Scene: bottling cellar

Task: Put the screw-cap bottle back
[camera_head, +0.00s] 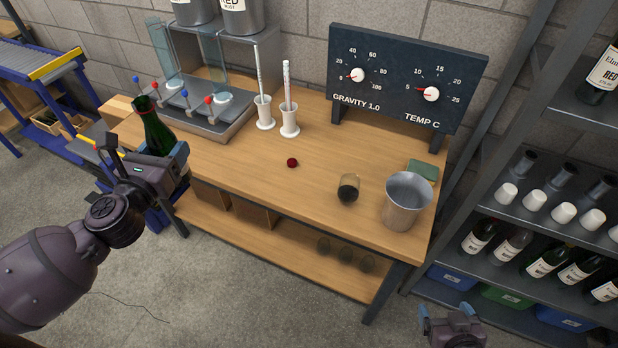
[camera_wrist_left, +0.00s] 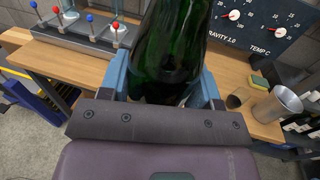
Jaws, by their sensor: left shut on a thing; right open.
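A green glass bottle (camera_head: 154,131) stands out in front of the bench's left part, its neck tilted to the left in the head view. My left gripper (camera_head: 172,158) is shut on it. In the left wrist view the bottle (camera_wrist_left: 168,50) fills the space between the blue fingertips of my left gripper (camera_wrist_left: 165,88). The bottle's mouth shows no cap that I can make out. A small dark red cap (camera_head: 292,162) lies on the bench top. My right gripper (camera_head: 452,318) is open and empty at the bottom right, low in front of the shelf.
The wooden bench (camera_head: 240,165) has clear room at its middle. A bottle rack (camera_head: 515,225) stands right.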

